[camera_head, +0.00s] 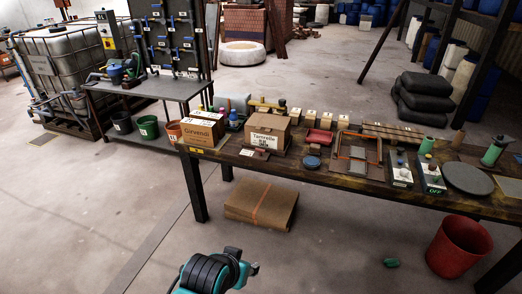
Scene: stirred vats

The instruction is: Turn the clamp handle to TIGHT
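I cannot make out a clamp handle or a TIGHT mark for certain. An orange-red frame-like fixture (358,137) stands on the long wooden bench (320,178). Right of it are two small panels with knobs, a pale one (400,174) and one with green lettering that looks like OFF (431,179). My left gripper (245,262) shows at the bottom, left of centre, on a teal and black arm. It is over the floor in front of the bench, apart from everything on it. Its fingers are too small and partly hidden to judge. My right gripper is out of view.
On the bench stand a Girvendi box (203,129), a Tomrelle box (268,133), a red tray (319,137) and a dark round plate (468,179). A flat cardboard stack (261,204) lies under it. A red bucket (458,247) stands at front right. The floor at front left is clear.

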